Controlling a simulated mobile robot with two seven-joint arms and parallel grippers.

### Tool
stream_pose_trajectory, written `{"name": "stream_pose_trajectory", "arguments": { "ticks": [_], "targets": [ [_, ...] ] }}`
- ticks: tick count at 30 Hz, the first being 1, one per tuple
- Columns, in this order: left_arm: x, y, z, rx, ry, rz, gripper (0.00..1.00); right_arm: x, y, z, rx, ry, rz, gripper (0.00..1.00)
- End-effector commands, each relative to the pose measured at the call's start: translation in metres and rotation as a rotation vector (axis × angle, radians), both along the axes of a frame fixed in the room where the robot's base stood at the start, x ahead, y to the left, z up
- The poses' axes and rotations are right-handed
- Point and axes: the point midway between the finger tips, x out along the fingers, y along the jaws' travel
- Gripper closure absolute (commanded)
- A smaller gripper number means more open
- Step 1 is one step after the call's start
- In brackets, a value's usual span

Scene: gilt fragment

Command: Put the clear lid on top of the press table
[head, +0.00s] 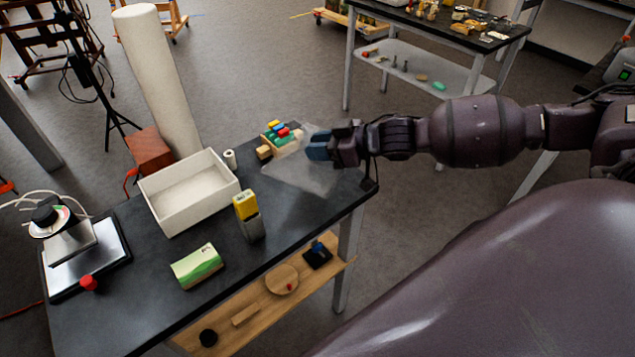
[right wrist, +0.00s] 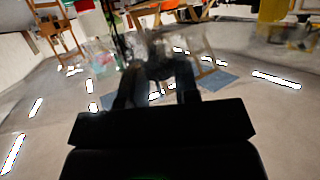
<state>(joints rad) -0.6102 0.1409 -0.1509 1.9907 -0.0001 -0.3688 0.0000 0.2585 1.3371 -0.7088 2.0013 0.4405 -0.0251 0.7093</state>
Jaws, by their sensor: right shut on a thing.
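The clear lid (head: 300,176) is a see-through sheet in the head view, above the right end of a dark-topped table (head: 125,325). This table is probably the press table. My right gripper (head: 318,147) is shut on the lid's upper right edge. I cannot tell whether the lid touches the tabletop. In the right wrist view the lid (right wrist: 215,85) shows only as bright glints and faint see-through areas beyond my dark fingers (right wrist: 158,90). My left gripper is in neither view.
An open white box (head: 160,207), a yellow-and-grey block (head: 248,216), a green-and-white pack (head: 197,266) and a white roll (head: 230,159) stand on the table. Colored blocks (head: 280,133) lie behind the lid. A device (head: 75,245) sits at left.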

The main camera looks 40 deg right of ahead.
Motion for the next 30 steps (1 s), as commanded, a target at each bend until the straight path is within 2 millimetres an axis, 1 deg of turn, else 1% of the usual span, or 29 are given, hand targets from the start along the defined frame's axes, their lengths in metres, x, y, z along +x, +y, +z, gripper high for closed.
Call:
{"name": "stream_pose_trajectory", "arguments": {
  "ticks": [1, 3, 6, 9, 17, 24, 27, 30],
  "targets": [
    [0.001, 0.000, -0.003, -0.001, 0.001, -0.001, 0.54, 0.000, 0.000, -0.014, 0.004, 0.003, -0.002, 0.96],
    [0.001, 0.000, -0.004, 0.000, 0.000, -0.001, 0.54, 0.000, 0.001, -0.029, 0.004, 0.004, -0.002, 0.96],
    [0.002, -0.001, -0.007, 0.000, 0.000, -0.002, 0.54, 0.000, 0.000, -0.046, 0.003, 0.002, -0.001, 0.96],
    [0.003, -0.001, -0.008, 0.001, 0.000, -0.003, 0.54, 0.000, 0.000, -0.059, 0.001, 0.001, -0.001, 0.96],
    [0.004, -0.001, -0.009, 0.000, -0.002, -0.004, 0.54, 0.000, 0.000, -0.073, 0.001, 0.001, 0.000, 0.96],
    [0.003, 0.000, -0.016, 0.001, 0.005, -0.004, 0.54, 0.000, 0.000, -0.105, 0.001, 0.002, -0.001, 0.96],
    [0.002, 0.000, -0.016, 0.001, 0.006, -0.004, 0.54, 0.000, 0.000, -0.109, 0.001, 0.000, 0.000, 0.96],
    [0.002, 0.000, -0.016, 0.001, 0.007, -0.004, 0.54, 0.000, 0.000, -0.108, 0.001, -0.001, 0.000, 0.96]
  ]
}}
